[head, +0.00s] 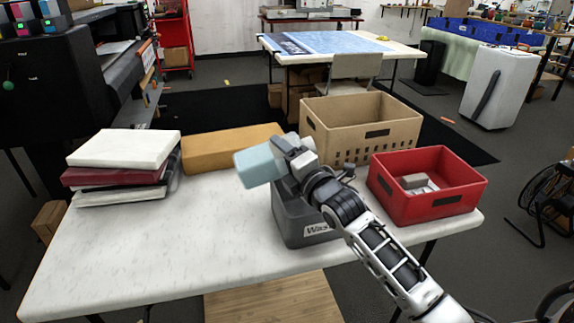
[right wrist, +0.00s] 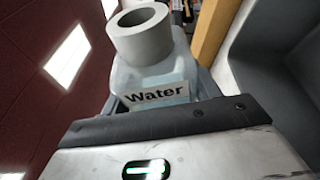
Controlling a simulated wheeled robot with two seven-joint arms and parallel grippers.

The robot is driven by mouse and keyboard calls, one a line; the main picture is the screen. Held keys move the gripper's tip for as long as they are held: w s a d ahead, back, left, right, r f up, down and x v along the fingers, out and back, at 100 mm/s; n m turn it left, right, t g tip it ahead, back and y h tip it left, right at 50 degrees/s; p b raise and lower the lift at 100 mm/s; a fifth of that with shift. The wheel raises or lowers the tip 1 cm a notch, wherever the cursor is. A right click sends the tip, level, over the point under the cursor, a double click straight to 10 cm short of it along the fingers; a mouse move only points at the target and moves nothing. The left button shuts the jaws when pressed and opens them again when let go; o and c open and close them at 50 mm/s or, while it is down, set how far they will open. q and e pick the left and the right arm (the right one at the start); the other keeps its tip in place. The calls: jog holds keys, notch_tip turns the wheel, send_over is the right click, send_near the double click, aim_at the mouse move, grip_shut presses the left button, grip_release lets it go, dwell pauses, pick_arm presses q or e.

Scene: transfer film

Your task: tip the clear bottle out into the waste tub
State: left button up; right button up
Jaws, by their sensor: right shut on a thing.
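My right gripper (head: 286,160) is shut on the clear bottle (head: 257,166), a pale blue, see-through body. It holds the bottle tilted well over, above the left edge of the grey waste tub (head: 290,228). In the right wrist view the bottle (right wrist: 155,75) shows a "Water" label and a wide grey ring-shaped neck. Pale liquid seems to show behind the label; I cannot tell how much. The tub stands on the white table, its label partly hidden by my right arm, its inside mostly hidden. My left gripper is not in view.
A tan crate (head: 371,132) stands behind the tub, and a red bin (head: 440,205) with small items is to its right. A yellow-brown box (head: 215,150) and a stack of books or binders (head: 120,165) lie at the back left. The table's front left (head: 150,245) is clear.

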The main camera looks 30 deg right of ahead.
jog(key=shift+a+f+m+t+b, duration=0.15)
jog(key=shift+f+m+t+b, duration=0.15)
jog(key=shift+f+m+b, duration=0.7)
jog(key=shift+r+m+b, duration=0.25)
jog(key=shift+m+b, duration=0.15)
jog(key=m, duration=0.1)
jog(key=m+t+h, duration=0.1)
jog(key=shift+r+m, duration=0.35)
jog(key=shift+m, duration=0.05)
jog(key=shift+r+m+p, duration=0.3)
jog(key=shift+r+m, duration=0.1)
jog(key=shift+m, duration=0.5)
jog(key=shift+s+d+r+m+t+h+p, duration=0.1)
jog(key=shift+d+r+m+t+h+p, duration=0.2)
jog(key=shift+m, duration=0.65)
jog(key=shift+d+r+m+t+h+p, duration=0.1)
jog(key=shift+d+r+m+t+h, duration=0.15)
jog(key=shift+m+h, duration=0.5)
jog(key=shift+f+y, duration=0.15)
jog(key=shift+y, duration=0.1)
